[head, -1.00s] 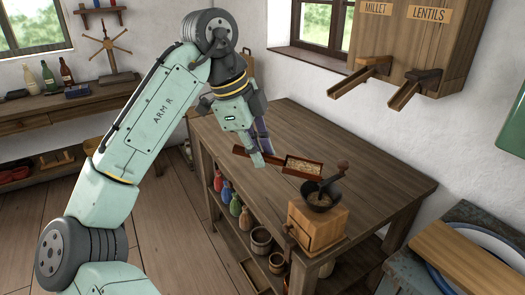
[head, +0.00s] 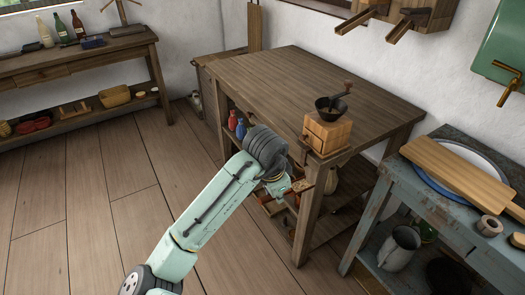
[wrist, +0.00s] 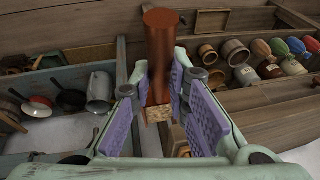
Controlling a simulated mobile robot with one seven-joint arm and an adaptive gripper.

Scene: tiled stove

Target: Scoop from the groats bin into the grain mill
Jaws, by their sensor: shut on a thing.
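The grain mill (head: 327,133), a pale wooden box with a dark bowl and a crank, stands upright at the table's near corner. My gripper (head: 284,187) is below the tabletop level, in front of the table and lower left of the mill in the head view. It is shut on a reddish-brown wooden scoop (head: 303,184). In the wrist view the scoop's handle (wrist: 160,55) sits between the purple finger pads, and tan grain (wrist: 158,114) shows beyond it. Most of the scoop's tray is hidden. I cannot pick out the groats bin.
The wooden table (head: 300,75) has a clear top apart from the mill. Its lower shelf holds jars and tubs (wrist: 235,52). A blue bench (head: 462,215) with a board (head: 465,172) stands at right. Wall dispensers (head: 410,22) hang above. The floor at left is free.

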